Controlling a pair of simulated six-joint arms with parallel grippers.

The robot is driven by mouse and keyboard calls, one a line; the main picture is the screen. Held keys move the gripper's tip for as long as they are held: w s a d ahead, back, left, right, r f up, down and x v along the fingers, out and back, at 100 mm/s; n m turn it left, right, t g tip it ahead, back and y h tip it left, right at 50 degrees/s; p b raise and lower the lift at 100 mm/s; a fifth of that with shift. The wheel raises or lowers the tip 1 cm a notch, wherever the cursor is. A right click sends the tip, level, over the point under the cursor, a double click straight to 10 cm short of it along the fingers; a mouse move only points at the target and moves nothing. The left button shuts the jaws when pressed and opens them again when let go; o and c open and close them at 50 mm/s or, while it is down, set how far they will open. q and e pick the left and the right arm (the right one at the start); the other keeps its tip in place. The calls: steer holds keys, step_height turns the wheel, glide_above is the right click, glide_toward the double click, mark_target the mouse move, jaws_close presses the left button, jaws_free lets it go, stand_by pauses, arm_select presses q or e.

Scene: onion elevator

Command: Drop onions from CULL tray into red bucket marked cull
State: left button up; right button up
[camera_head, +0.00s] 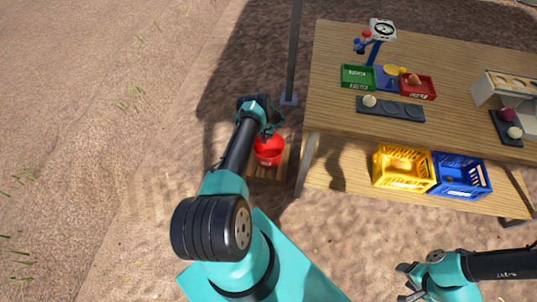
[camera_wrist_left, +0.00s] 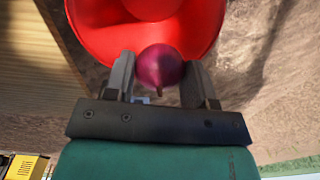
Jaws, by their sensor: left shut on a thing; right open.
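The red bucket (camera_head: 268,153) stands on a low wooden board left of the table; it also shows in the left wrist view (camera_wrist_left: 92,32). My left gripper (camera_head: 273,118) is at the bucket. In the left wrist view it (camera_wrist_left: 160,75) is shut on a purple onion (camera_wrist_left: 160,66), which overlaps the bucket's rim in the picture. In the head view the arm hides this onion. The red CULL tray (camera_head: 420,94) sits on the table with a brownish onion (camera_head: 414,79) in it. My right gripper (camera_head: 405,283) is open and empty at the lower right, away from the table.
A green tray (camera_head: 357,82), a scale stand (camera_head: 376,50) and a dark strip with a pale onion (camera_head: 390,109) are on the table. A yellow crate (camera_head: 403,178) and a blue crate (camera_head: 461,186) sit on the lower shelf. A post (camera_head: 294,50) rises near the bucket.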

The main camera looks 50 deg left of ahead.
arm_select(q)
steer(key=shift+f, duration=0.55)
steer(key=o, duration=1)
step_height(320, 180, up, 18)
steer(key=shift+f, duration=0.25)
stand_by(0.8)
